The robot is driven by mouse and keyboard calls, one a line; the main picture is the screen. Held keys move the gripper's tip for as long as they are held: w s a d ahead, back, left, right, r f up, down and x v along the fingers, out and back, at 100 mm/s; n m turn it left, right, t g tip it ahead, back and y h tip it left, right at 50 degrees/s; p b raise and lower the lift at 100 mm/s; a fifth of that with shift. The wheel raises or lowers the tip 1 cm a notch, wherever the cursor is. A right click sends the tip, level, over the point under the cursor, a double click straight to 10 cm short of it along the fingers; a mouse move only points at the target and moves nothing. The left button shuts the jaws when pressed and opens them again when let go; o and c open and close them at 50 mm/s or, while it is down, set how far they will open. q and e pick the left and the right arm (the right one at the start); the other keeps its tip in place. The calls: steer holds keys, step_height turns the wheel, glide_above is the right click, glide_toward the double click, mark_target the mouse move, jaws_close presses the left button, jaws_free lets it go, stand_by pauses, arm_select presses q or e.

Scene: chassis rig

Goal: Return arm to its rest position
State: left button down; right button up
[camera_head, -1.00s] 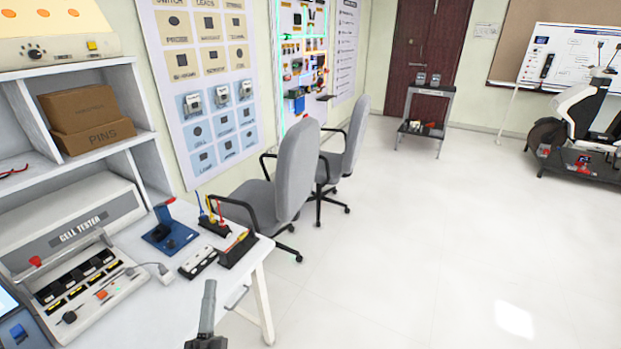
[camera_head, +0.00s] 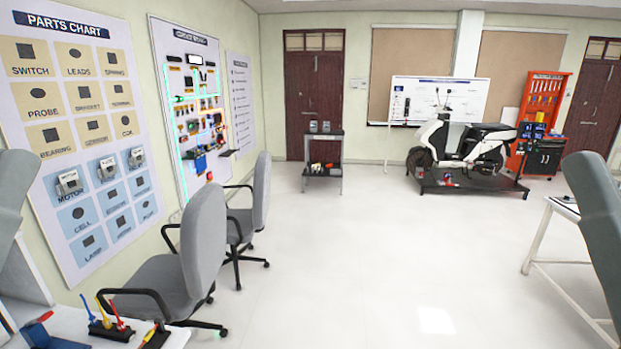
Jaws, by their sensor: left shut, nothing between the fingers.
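A grey part of my left arm (camera_head: 12,190) shows at the left edge, in front of the parts chart. A larger grey part of my right arm (camera_head: 598,215) reaches in at the right edge, in front of a white table. Both show as smooth raised links, clear of the objects around them. I see no fingertips of either gripper, and nothing held.
Grey chairs (camera_head: 190,265) stand by the left wall. The workbench corner (camera_head: 185,338) holds a blue fixture (camera_head: 40,335) and a black holder (camera_head: 112,330) with coloured leads. A scooter (camera_head: 455,145) stands at the back. The middle floor (camera_head: 370,260) is clear.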

step_height(320, 180, up, 34)
steer(key=p, duration=3)
steer(key=shift+p, duration=0.35)
steer(key=shift+r, duration=0.1)
